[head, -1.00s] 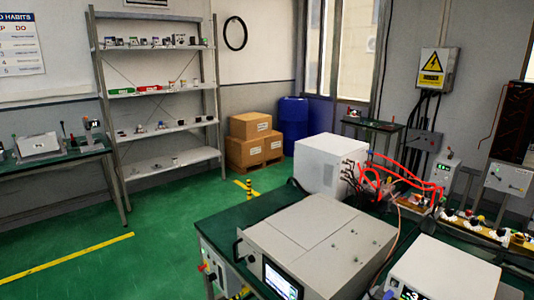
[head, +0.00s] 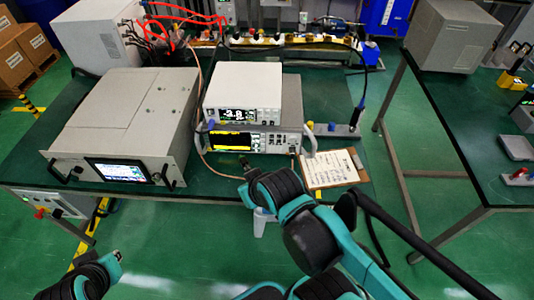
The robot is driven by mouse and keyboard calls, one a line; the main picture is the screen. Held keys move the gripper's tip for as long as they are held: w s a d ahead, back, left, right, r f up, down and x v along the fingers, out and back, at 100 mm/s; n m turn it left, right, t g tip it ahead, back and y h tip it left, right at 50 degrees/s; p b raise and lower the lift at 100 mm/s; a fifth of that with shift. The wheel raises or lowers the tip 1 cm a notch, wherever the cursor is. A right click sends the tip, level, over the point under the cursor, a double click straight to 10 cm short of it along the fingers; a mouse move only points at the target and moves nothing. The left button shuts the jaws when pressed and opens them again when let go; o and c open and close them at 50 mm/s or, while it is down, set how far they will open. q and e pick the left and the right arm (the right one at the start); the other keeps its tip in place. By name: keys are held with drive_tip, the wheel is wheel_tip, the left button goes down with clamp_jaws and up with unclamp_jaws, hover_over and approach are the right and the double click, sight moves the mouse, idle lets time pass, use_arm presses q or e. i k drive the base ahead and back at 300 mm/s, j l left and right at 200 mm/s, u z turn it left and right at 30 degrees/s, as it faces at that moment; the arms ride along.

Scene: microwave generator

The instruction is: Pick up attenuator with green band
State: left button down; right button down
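I cannot make out an attenuator with a green band in the head view. My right arm reaches in from the lower right over the front edge of the green bench (head: 330,90). Its far end (head: 247,166) is close to the front of the stacked instruments, and its fingers are not clear. My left arm shows only at the lower left corner, with its end (head: 117,257) over the floor, away from the bench. I cannot tell whether either gripper is open or shut.
A large grey unit with a screen (head: 125,125) fills the bench's left. Two stacked meters (head: 243,110) stand mid-bench, beside a clipboard (head: 330,169) and small blue and yellow parts (head: 320,127). A second table (head: 430,110) with small items stands at the right.

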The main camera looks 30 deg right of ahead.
sight(243, 161)
drive_tip(key=z, duration=0.85)
drive_tip(key=i+j+z, duration=0.15)
drive_tip(key=i, duration=0.2)
drive_tip(key=i+j+z, duration=0.15)
drive_tip(key=i+j, duration=0.1)
drive_tip(key=i, duration=0.1)
